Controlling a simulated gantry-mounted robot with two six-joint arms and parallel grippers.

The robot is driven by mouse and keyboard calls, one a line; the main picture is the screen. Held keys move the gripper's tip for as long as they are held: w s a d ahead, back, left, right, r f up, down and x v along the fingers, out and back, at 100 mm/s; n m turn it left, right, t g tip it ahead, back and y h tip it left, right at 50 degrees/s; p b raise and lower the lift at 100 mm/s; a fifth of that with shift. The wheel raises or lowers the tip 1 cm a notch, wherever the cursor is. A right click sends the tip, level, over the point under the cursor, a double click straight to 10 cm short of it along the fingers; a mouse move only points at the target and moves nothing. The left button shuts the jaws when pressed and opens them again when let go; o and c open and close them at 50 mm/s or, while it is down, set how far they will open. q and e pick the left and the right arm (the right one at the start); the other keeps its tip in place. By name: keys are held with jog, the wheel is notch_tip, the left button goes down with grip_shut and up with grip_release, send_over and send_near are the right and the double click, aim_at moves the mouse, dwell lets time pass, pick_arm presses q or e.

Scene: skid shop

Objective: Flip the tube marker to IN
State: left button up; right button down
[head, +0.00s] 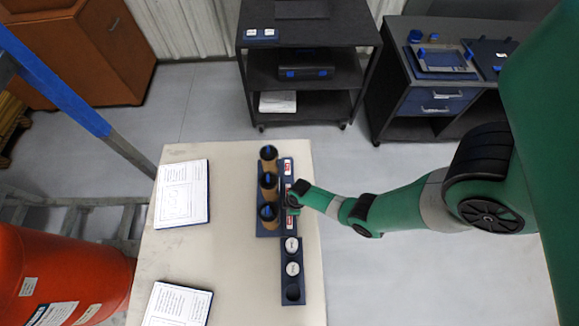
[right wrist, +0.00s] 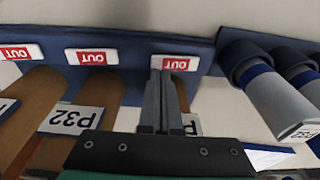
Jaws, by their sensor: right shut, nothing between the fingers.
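A dark blue rack (head: 267,229) on the table holds three brown tubes with blue tops, including the nearest tube (head: 269,216). Red-and-white markers run along its right side, with one marker (head: 288,166) at the far end. In the right wrist view, three markers show, all reading OUT upside down: left (right wrist: 20,52), middle (right wrist: 92,57) and right (right wrist: 178,64). My right gripper (right wrist: 162,70) is shut and empty, its fingertips over the left part of the right marker. I cannot tell whether they touch it. A tube label (right wrist: 78,119) reads P32. My left gripper is out of view.
A second blue rack (head: 282,285) with two white-topped tubes and an empty hole stands in front; in the right wrist view, a grey tube (right wrist: 283,100) leans beside the gripper. Two documents (head: 182,194) lie at left. A black shelf cart (head: 308,32) stands behind.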

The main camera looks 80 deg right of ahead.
jog(key=shift+f+b, duration=1.05)
jog(key=shift+f, duration=0.05)
dwell(0.6)
notch_tip(320, 180, up, 7)
jog(key=p, duration=0.7)
jog(key=shift+r, duration=0.1)
dwell(0.4)
